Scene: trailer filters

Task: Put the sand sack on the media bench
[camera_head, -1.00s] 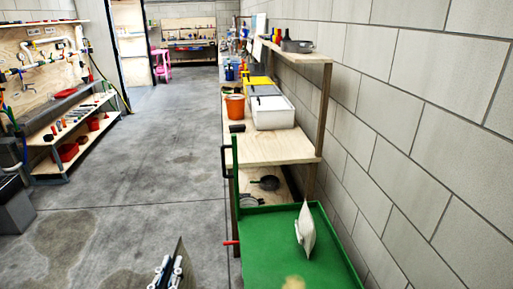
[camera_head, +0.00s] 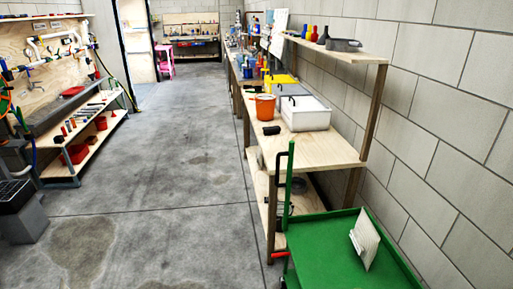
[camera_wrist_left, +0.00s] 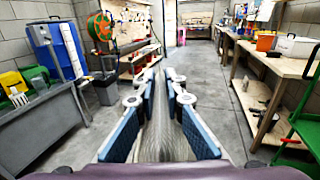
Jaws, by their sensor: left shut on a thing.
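My left gripper (camera_wrist_left: 162,120) is in the left wrist view, its blue-padded fingers on both sides of a grey-brown, textured thing, which I take to be the sand sack (camera_wrist_left: 163,130). The sack shows narrow and edge-on, and most of its shape is hidden. Neither gripper is in the head view. A wooden bench, likely the media bench (camera_head: 325,150), stands along the right wall; it also shows in the left wrist view (camera_wrist_left: 284,66). Its front top is bare.
An orange bucket (camera_head: 265,107), a white bin (camera_head: 306,114) and a small black object (camera_head: 271,130) stand on the bench. A green cart (camera_head: 335,251) with a cream packet (camera_head: 365,239) is close in front. The concrete floor left of the bench is clear.

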